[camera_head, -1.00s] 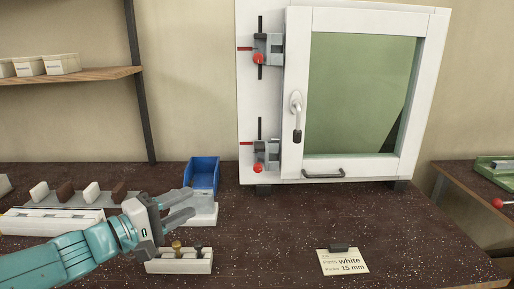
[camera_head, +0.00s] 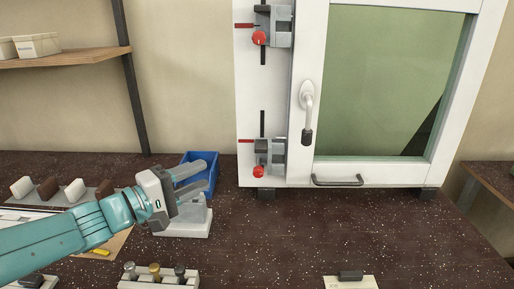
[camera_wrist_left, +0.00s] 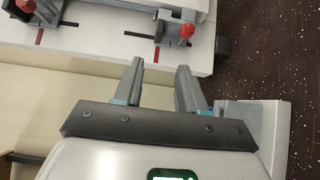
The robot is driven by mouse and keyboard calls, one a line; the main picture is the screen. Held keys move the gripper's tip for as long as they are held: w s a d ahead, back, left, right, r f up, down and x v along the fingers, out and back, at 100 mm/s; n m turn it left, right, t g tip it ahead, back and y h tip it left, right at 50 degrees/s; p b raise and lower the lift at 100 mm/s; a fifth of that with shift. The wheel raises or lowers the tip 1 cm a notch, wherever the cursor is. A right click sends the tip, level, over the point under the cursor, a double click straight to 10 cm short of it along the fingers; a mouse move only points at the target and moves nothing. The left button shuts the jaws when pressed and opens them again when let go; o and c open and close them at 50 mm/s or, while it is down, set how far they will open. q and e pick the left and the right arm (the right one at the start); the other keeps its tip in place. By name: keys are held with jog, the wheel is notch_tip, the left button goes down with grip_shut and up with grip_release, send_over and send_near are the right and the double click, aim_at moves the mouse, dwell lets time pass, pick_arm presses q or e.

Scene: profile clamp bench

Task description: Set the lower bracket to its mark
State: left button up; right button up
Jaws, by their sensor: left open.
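The lower bracket (camera_head: 277,158) is a grey clamp with a red knob (camera_head: 258,171) on the white frame's left post. A short red mark (camera_head: 246,141) lies left of it, level with its upper part. A black slot (camera_head: 262,123) runs up above it. My left gripper (camera_head: 204,176) is open and empty, left of the bracket and apart from it, overlapping the blue bin in view. In the left wrist view the open fingers (camera_wrist_left: 160,70) point toward the post, and the lower bracket (camera_wrist_left: 172,18) with its red knob shows beyond them. My right gripper is not in view.
An upper bracket (camera_head: 279,27) sits higher on the post. A window with a handle (camera_head: 307,114) stands to the right. A blue bin (camera_head: 212,158) and a grey-white block (camera_head: 190,225) are by my gripper. A knob rack (camera_head: 158,281) stands in front. The speckled bench (camera_head: 300,230) is mostly clear at centre.

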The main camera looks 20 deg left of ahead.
pick_arm(q)
jog(key=p, duration=0.2)
send_near(269, 157)
jog(key=w+r, duration=0.2)
jog(key=w, duration=0.4)
jog(key=shift+w+d, duration=0.45)
jog(key=shift+d, duration=0.25)
grip_shut()
